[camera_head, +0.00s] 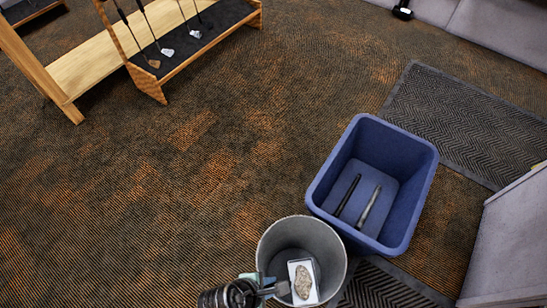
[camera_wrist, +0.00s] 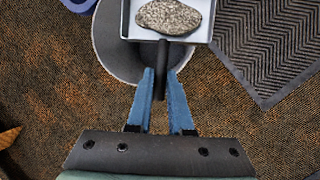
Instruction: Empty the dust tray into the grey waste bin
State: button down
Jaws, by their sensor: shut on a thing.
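The dust tray (camera_head: 313,267) is a small white tray with a speckled grey-brown dust pile (camera_head: 303,284) in it. It also shows in the wrist view (camera_wrist: 207,14), where its dark handle (camera_wrist: 161,72) points back between my gripper's blue fingers (camera_wrist: 161,78). My gripper (camera_head: 281,289) is shut on the handle. The tray looks about level, with the dust lying on it. The grey waste bin (camera_head: 327,240) is round and open, and the tray is over its mouth. In the wrist view the bin (camera_wrist: 112,45) is partly hidden behind the tray.
Dark ribbed mats (camera_head: 460,115) lie at right. A grey panel (camera_head: 510,240) stands at the right edge. A wooden club rack (camera_head: 90,65) is at upper left. The middle carpet is clear.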

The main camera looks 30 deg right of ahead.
jog(key=w+d+f+n+t+b, duration=0.1)
jog(key=w+d+f+n+b, duration=0.2)
jog(key=w+d+f+b, duration=0.15)
jog(key=s+d+r+m+t+y+b, duration=0.1)
jog(key=d+r+t+y+b, duration=0.2)
jog(key=d+r+y, duration=0.3)
jog(key=d+y, duration=0.4)
jog(key=y, duration=0.3)
jog(key=shift+y+b, duration=0.4)
jog(key=shift+s+r, duration=0.1)
jog(key=shift+r, duration=0.05)
dwell(2.7)
